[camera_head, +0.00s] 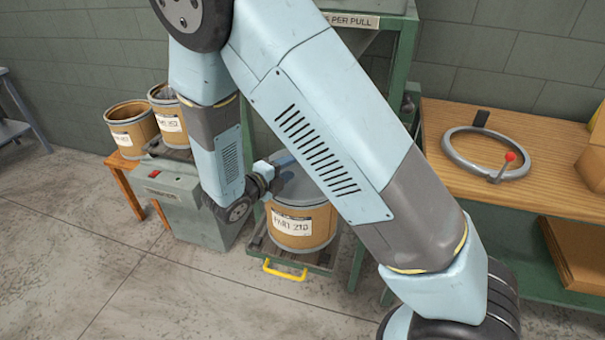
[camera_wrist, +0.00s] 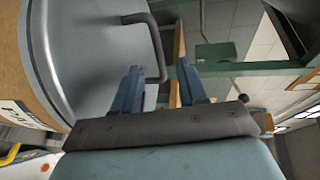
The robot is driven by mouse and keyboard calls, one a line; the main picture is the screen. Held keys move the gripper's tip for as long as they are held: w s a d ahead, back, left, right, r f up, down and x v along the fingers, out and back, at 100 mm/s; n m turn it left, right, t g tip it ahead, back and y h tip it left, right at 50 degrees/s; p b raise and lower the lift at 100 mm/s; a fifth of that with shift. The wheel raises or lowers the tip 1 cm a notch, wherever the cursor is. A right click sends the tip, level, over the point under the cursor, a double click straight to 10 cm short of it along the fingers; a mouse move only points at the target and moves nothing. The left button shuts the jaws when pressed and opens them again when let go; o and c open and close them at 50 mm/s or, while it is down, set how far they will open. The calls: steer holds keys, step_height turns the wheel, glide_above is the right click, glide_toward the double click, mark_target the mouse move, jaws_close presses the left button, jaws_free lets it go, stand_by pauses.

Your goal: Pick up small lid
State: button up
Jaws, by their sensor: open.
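A grey round lid (camera_wrist: 88,45) with a dark bent bar handle (camera_wrist: 155,45) covers a tan drum labelled "PART 210" (camera_head: 299,228). The lid also shows in the head view (camera_head: 305,190), partly hidden by my arm. My gripper (camera_wrist: 161,66) is open, with two blue fingers. In the wrist view one end of the handle appears between the fingertips; I cannot tell whether it is really between them or beyond. In the head view my gripper (camera_head: 284,178) is low over the lid's left side, its tips hard to make out.
The drum stands on a low platform with a yellow handle (camera_head: 284,270), under a green frame (camera_head: 400,60). A grey-green box (camera_head: 185,200) and two open drums (camera_head: 131,128) are on the left. A wooden bench (camera_head: 460,120) with a grey ring (camera_head: 450,148) is on the right.

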mark_target(300, 174)
steer(key=shift+f+x, duration=0.1)
steer(key=shift+x, duration=1.3)
steer(key=shift+f+x, duration=0.15)
steer(key=shift+x, duration=1.3)
steer(key=shift+s, duration=0.15)
jaws_close()
